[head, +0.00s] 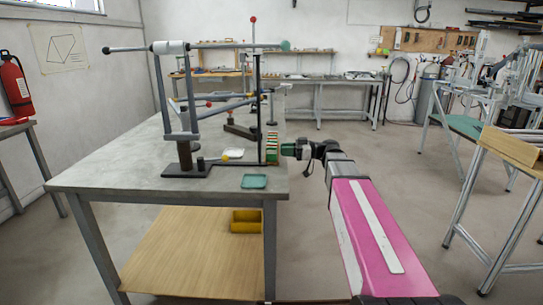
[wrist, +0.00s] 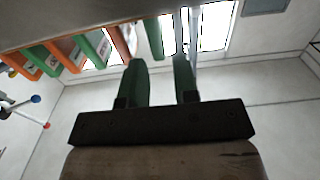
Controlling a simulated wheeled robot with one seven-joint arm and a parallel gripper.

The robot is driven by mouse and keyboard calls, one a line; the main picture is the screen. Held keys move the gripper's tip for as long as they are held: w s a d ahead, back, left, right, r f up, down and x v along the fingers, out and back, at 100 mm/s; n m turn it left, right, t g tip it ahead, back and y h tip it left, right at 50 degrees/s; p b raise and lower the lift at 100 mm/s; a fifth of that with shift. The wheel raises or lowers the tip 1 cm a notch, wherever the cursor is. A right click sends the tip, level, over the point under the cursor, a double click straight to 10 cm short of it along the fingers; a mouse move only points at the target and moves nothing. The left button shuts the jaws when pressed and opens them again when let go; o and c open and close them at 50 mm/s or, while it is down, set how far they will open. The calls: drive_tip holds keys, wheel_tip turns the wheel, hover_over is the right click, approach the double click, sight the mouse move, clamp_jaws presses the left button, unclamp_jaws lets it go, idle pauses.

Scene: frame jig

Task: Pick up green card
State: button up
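A row of green and orange cards (head: 271,147) stands at the right edge of the grey table. In the wrist view, green cards (wrist: 98,42) and orange cards (wrist: 66,54) hang in a row along a grey edge at the upper left. One green card (wrist: 154,38) is near my fingertips, seen toward the gap between them. My gripper (head: 284,150) is just right of the card row in the head view. In the wrist view, its two dark green fingers (wrist: 161,65) are apart with a clear gap. I cannot tell whether they touch a card.
A metal frame (head: 190,120) with rods stands on the table (head: 110,177). A yellow bin (head: 246,222) sits on the lower shelf. The floor right of the table is free around my arm.

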sight(272, 147)
drive_tip(key=shift+w+a, duration=0.15)
drive_tip(key=shift+a, duration=2.7)
clamp_jaws()
